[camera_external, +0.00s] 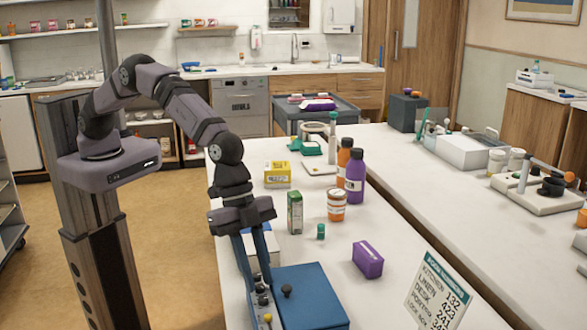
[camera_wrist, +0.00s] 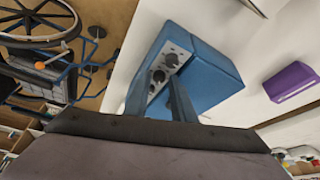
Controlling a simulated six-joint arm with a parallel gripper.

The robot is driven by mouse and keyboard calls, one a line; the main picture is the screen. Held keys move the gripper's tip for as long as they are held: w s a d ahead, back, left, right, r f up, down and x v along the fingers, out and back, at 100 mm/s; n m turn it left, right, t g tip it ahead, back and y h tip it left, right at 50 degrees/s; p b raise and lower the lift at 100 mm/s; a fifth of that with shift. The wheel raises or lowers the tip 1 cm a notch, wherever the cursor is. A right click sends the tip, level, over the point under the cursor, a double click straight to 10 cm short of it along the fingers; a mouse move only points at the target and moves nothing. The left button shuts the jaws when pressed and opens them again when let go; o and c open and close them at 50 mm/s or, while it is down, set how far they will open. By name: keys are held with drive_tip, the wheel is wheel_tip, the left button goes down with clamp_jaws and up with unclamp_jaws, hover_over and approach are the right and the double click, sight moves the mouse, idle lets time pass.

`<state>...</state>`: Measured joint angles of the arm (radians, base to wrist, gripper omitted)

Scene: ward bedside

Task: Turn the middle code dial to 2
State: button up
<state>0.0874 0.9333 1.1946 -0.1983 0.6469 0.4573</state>
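A blue lock box (camera_external: 308,297) stands at the near end of the white counter. Its grey front panel carries a row of dark dials (camera_external: 262,300), and a round knob sits on its top. In the wrist view the box (camera_wrist: 208,75) is tilted, with dials (camera_wrist: 158,76) on its panel. The fingers partly cover the panel, and the dial numbers are too small to read. My gripper (camera_external: 257,284) reaches down to the panel side. In the wrist view its blue fingers (camera_wrist: 156,88) are apart, with a dial showing between their tips. I cannot tell if they touch it.
A code card (camera_external: 437,298) stands at the right. A purple box (camera_external: 367,260), a small green bottle (camera_external: 320,231), a green carton (camera_external: 295,212) and an orange-white jar (camera_external: 336,205) stand behind the lock box. A wheelchair (camera_wrist: 45,25) shows in the wrist view.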

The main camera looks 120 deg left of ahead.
drive_tip(key=n+y+p, duration=0.1)
drive_tip(key=n, duration=0.1)
drive_tip(key=n+p, duration=0.1)
drive_tip(key=n, duration=0.1)
drive_tip(key=shift+s+d+n+y, duration=0.1)
drive_tip(key=shift+d+n+y, duration=0.2)
drive_tip(key=shift+d+y, duration=0.1)
drive_tip(key=b+v, duration=0.3)
drive_tip(key=v, duration=0.4)
drive_tip(key=s+a+f+m+g, duration=0.2)
drive_tip(key=s+f+g, duration=0.1)
drive_tip(key=s+f, duration=0.65)
drive_tip(key=s+a+g, duration=0.2)
drive_tip(key=s, duration=1.5)
drive_tip(key=shift+s+a+g, duration=0.25)
drive_tip(key=shift+s+g, duration=0.1)
drive_tip(key=shift+g, duration=0.05)
